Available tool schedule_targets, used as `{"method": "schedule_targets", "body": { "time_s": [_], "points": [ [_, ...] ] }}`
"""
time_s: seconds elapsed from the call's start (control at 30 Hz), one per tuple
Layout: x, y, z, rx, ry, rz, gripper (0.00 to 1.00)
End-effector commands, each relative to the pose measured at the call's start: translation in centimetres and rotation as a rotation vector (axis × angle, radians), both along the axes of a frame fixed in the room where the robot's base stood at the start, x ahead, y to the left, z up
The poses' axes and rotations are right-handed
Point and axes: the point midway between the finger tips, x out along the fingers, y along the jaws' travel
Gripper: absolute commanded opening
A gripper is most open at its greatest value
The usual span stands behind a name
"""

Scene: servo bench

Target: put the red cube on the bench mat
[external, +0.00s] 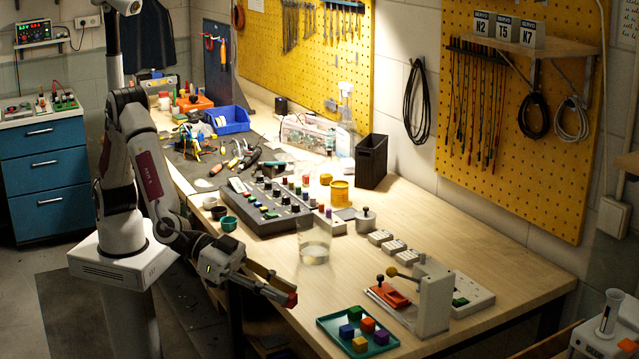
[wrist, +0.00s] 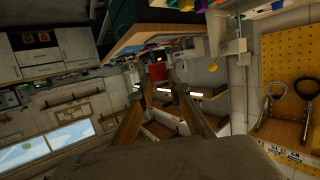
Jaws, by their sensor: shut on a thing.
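The red cube (external: 291,300) is between the fingertips of my gripper (external: 284,296), which is shut on it. The cube is held in the air at the near front edge of the bench, left of the green tray. In the wrist view the red cube (wrist: 157,71) shows small and dark at the ends of my gripper's fingers (wrist: 160,88). The dark grey bench mat (external: 190,170) lies at the far left part of the bench, under tools and wires, well away from my gripper.
The green tray (external: 327,321) with several coloured cubes stands near the front. A clear beaker (external: 314,240), a button panel (external: 268,212) and a grey clamp fixture (external: 433,298) with a red part stand on the bench. Bare wood (external: 280,280) lies between beaker and tray.

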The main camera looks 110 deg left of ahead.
Motion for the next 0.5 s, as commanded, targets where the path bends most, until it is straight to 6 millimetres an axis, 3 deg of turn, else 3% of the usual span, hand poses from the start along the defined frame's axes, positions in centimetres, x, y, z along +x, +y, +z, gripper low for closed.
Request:
{"method": "schedule_targets", "body": {
  "time_s": [0.5],
  "points": [
    [-8.7, -0.7, 0.7, 0.001, 0.001, -0.229, 0.11]
  ]
}}
